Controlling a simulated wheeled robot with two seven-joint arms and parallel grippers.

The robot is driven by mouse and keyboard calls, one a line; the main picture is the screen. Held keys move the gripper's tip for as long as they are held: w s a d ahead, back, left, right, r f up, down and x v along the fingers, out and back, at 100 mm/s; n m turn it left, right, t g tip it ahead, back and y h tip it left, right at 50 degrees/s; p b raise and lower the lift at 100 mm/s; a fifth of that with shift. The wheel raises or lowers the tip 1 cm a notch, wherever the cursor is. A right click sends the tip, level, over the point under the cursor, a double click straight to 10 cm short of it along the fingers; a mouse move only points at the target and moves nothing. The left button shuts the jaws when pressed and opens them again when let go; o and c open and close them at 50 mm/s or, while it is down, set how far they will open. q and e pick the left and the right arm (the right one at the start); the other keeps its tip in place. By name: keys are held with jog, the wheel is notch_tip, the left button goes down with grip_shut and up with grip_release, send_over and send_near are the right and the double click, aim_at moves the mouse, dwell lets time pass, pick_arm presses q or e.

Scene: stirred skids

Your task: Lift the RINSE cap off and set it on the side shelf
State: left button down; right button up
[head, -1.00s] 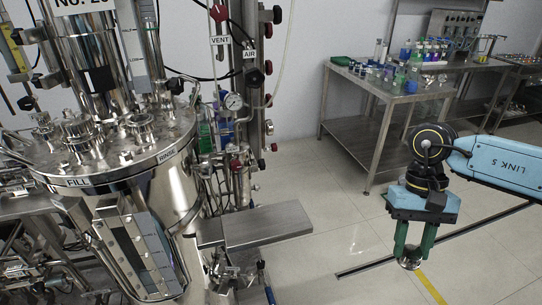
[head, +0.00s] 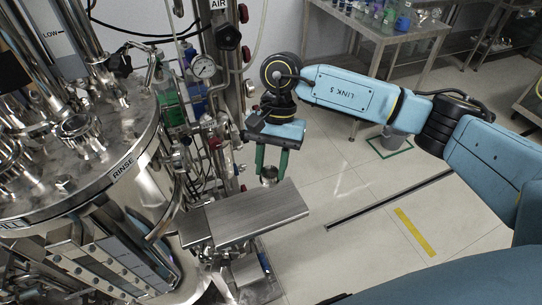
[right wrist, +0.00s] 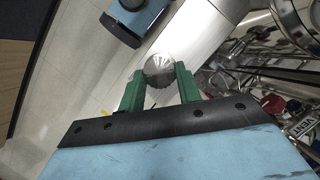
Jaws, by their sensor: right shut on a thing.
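My right gripper (head: 271,174) points down with its green fingers shut on a small round metal cap (head: 268,181). In the right wrist view the cap (right wrist: 159,67) sits between the two fingertips. The side shelf (head: 250,217) is a flat brushed-metal plate beside the vessel. In the head view the cap appears at the shelf's back edge; its height over it is hard to tell. The RINSE label (head: 123,169) is on the rim of the vessel lid (head: 105,160). My left gripper is not in view.
A pressure gauge (head: 203,67) and vertical pipework stand behind the shelf, left of my right gripper. Metal ports (head: 80,136) rise from the lid. A steel bench (head: 350,32) with bottles is at the back. The floor right of the shelf is open.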

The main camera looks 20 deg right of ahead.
jog(key=shift+a+f+m+t+y, duration=0.15)
jog(key=shift+m+t+y, duration=0.2)
jog(key=shift+m, duration=0.85)
jog(key=shift+m+y+p, duration=0.25)
jog(key=shift+m+p, duration=0.15)
jog(key=shift+m, duration=0.5)
jog(key=m, duration=0.1)
jog(key=d+m+t, duration=0.1)
jog(key=shift+w+f+m+t+y, duration=0.15)
jog(key=shift+f+m+t+y, duration=0.15)
jog(key=shift+m, duration=0.1)
jog(key=shift+w+d+f+b, duration=0.1)
jog(key=shift+f+b, duration=2.2)
jog(key=shift+f, duration=2.45)
jog(key=shift+f+b, duration=0.75)
jog(key=shift+b, duration=0.05)
jog(key=o, duration=1.1)
jog(key=shift+p+v, duration=1.4)
jog(key=shift+v, duration=2.15)
